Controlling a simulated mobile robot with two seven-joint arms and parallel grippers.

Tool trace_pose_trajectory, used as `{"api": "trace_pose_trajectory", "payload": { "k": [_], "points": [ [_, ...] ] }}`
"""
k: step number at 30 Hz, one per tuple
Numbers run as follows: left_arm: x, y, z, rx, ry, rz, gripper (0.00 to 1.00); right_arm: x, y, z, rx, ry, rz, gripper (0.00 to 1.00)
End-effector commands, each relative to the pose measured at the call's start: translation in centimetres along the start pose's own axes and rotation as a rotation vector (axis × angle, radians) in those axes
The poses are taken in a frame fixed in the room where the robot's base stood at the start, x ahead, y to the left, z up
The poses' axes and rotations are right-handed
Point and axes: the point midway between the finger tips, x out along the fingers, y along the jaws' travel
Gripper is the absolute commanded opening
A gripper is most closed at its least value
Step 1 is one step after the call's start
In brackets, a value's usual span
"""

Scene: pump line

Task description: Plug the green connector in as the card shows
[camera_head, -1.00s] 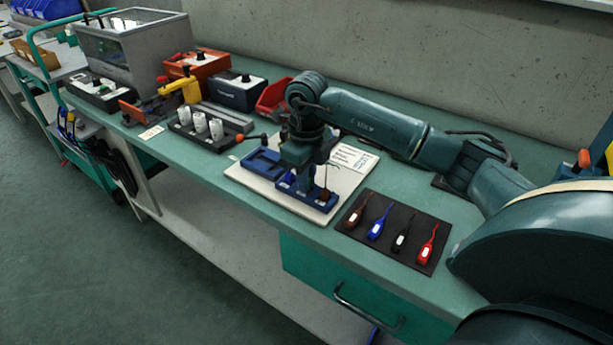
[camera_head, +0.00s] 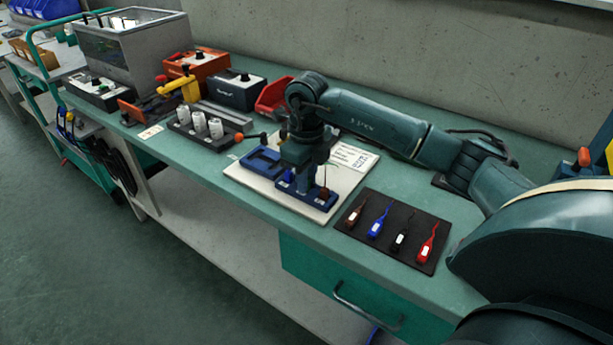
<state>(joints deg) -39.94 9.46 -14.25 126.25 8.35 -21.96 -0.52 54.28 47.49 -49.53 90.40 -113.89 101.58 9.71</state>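My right gripper (camera_head: 298,178) points down over the blue connector block (camera_head: 318,199) on the white board (camera_head: 258,189). Its fingers are small and dark against the block, so I cannot tell whether they are open or shut. I cannot make out a green connector; the gripper may hide it. A brown piece with a thin lead stands at the block's right end. The printed card (camera_head: 352,158) lies on the board behind the wrist, partly covered, its text too small to read. My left gripper is not in view.
A black mat (camera_head: 375,252) at the right holds brown, blue, black and red connectors. A rack with white cylinders (camera_head: 215,128), a red bin (camera_head: 272,97), a dark control box (camera_head: 237,90) and an orange box (camera_head: 197,65) stand to the left. A concrete wall runs behind the bench.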

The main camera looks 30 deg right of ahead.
Motion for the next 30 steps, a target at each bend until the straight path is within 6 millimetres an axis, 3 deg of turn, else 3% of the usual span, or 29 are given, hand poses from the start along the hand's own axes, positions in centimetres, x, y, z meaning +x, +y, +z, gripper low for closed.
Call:
{"api": "trace_pose_trajectory", "payload": {
  "k": [7, 30],
  "points": [
    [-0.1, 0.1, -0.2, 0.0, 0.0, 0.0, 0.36, -0.1, 0.4, -0.1, -0.007, 0.006, 0.007, 0.23],
    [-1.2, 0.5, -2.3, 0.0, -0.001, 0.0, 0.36, -3.4, 0.2, 0.0, -0.004, 0.002, 0.004, 0.23]
  ]
}}
